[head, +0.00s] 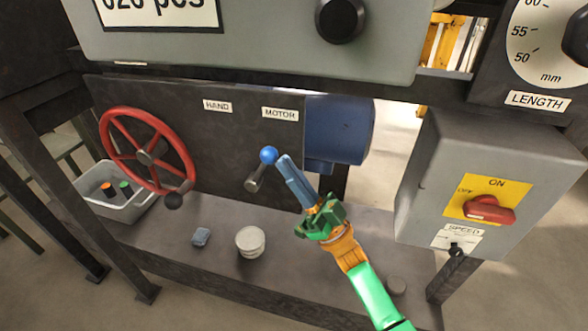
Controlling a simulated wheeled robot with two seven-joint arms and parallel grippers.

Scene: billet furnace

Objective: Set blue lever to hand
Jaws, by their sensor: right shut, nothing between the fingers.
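The blue lever has a round blue knob (268,155) on a short grey shaft (255,180) in front of the dark panel. It tilts up and to the right, toward the MOTOR label (280,114). The HAND label (217,106) is up and to the left of the knob. My right gripper (284,160) is shut and empty, with its blue-grey fingertips just right of the knob. I cannot tell whether they touch it. My left gripper is not in view.
A red handwheel (148,152) is at left, above a grey bin (130,211). A blue motor (340,128) sits behind my right gripper. A switch box (420,180) stands at right.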

